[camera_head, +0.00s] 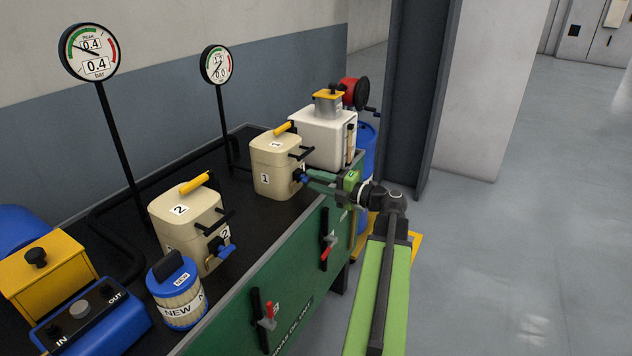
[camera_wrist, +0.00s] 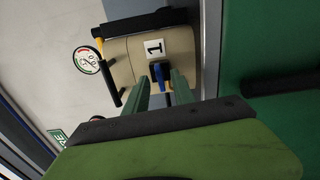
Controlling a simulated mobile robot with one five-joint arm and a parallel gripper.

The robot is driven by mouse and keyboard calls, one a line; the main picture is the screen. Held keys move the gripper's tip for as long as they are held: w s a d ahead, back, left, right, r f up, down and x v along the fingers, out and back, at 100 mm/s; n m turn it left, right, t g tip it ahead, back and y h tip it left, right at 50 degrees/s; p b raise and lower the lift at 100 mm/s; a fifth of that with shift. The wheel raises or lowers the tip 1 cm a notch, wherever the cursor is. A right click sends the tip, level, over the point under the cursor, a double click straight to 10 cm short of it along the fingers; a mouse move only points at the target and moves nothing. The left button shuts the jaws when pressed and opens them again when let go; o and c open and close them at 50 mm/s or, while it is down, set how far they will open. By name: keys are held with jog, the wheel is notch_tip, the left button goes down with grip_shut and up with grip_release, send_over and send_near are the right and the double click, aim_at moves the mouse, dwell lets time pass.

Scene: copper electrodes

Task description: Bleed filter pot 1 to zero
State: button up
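Filter pot 1 (camera_head: 277,163) is a beige pot with a yellow lid handle, a black bar handle and a "1" label; it also shows in the wrist view (camera_wrist: 180,68). Its small blue valve handle (camera_head: 301,175) is at its front, beside my gripper (camera_head: 312,179). In the wrist view the blue handle (camera_wrist: 161,75) lies between the tips of my two green fingers (camera_wrist: 161,88), which stand apart; contact cannot be told. The round gauge (camera_head: 217,65) behind pot 1 seems to read 0.0 on its lower display; its upper number is too small to read surely.
Pot 2 (camera_head: 186,222) stands left with a blue valve; its nearer gauge (camera_head: 90,52) reads 0.4 bar. A "NEW" filter (camera_head: 178,290) and blue IN/OUT box (camera_head: 92,318) stand nearer. A white container (camera_head: 322,137) and dark column (camera_head: 420,95) are beyond. Open floor lies right.

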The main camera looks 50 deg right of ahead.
jog(key=shift+v, duration=3)
jog(key=v, duration=1.7)
jog(key=shift+s, duration=0.25)
